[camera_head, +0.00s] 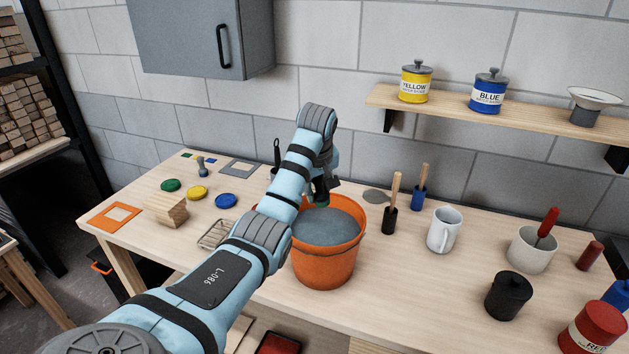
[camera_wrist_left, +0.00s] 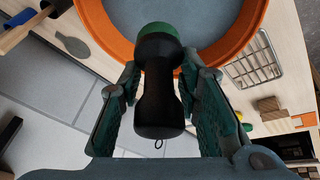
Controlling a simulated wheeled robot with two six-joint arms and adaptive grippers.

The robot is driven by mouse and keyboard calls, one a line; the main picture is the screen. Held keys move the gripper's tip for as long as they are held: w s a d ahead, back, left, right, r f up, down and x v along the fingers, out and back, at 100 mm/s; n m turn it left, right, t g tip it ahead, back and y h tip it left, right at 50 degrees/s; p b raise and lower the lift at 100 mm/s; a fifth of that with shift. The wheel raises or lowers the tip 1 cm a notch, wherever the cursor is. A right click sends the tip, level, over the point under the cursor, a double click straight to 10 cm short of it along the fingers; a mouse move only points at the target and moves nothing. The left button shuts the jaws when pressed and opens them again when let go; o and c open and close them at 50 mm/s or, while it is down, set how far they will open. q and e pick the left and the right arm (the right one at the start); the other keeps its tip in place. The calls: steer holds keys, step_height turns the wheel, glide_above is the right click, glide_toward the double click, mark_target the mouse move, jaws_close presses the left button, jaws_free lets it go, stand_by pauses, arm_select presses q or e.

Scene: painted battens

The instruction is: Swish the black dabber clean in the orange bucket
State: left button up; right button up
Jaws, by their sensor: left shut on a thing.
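The black dabber (camera_wrist_left: 158,85) is a waisted black piece with a green end, best seen in the left wrist view. My left gripper (camera_wrist_left: 160,95) is shut on it, one finger on each side. In the head view the gripper (camera_head: 323,188) is over the far side of the orange bucket (camera_head: 325,268), with the green end (camera_head: 321,203) pointing down. The bucket holds grey liquid (camera_head: 325,226) and its rim also shows in the left wrist view (camera_wrist_left: 100,22). The dabber's end looks to be above the liquid. My right gripper is not in view.
A wire rack (camera_head: 214,235) stands left of the bucket. Wooden-handled tools with black (camera_head: 389,220) and blue (camera_head: 419,198) ends, a white mug (camera_head: 444,231) and a black lidded pot (camera_head: 508,296) stand to the right. Green, yellow and blue discs (camera_head: 226,201) lie at left.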

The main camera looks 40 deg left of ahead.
arm_select(q)
step_height(320, 180, down, 12)
steer(key=b, duration=0.2)
steer(key=shift+w+d, duration=0.15)
steer(key=shift+w, duration=0.1)
stand_by(0.6)
